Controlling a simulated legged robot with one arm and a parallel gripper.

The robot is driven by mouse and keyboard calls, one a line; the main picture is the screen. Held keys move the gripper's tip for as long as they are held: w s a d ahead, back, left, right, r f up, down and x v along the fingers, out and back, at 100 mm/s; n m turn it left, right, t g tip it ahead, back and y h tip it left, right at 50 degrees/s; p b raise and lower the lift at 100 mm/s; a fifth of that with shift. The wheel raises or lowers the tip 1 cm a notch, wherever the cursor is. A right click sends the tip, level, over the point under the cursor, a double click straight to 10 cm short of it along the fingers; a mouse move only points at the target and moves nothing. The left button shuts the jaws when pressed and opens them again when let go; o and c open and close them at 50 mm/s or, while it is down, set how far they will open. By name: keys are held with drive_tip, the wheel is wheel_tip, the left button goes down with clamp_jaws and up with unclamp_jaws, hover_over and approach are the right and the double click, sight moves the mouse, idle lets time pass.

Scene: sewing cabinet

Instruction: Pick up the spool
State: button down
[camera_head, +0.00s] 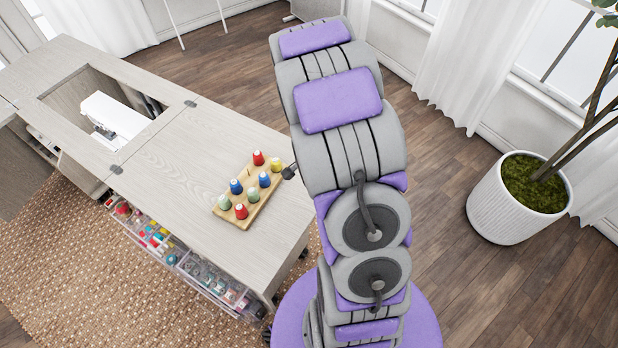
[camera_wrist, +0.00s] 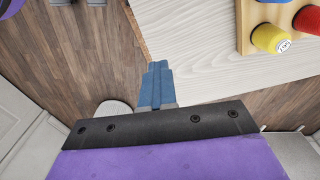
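Several spools stand upright on a wooden rack (camera_head: 267,200) on the cabinet top. In the head view they include a red spool (camera_head: 258,158), a yellow spool (camera_head: 276,165), a blue spool (camera_head: 236,187), a light green spool (camera_head: 224,202) and a front red spool (camera_head: 241,211). In the wrist view the yellow spool (camera_wrist: 270,38) and a red spool (camera_wrist: 309,19) show at the upper right, on the rack's corner. My gripper (camera_wrist: 156,66) shows blue fingers close together with no visible gap and nothing between them. It is apart from the spools, near the cabinet edge.
The pale wooden cabinet (camera_head: 180,165) has a recess with a white sewing machine (camera_head: 112,117). Clear bins (camera_head: 215,283) of supplies sit below its top. A white potted plant (camera_head: 510,208) stands at right. Cabinet top left of the rack is clear.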

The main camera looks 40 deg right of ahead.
drive_tip(key=shift+d, duration=0.25)
drive_tip(key=c, duration=1.6)
unclamp_jaws()
drive_tip(key=shift+d, duration=0.2)
drive_tip(key=o, duration=0.5)
drive_tip(key=shift+a, duration=0.55)
drive_tip(key=shift+o, duration=1.3)
drive_tip(key=shift+a, duration=0.1)
drive_tip(key=o, duration=0.5)
drive_tip(key=shift+d, duration=0.5)
drive_tip(key=shift+c, duration=0.2)
drive_tip(key=shift+a, duration=0.15)
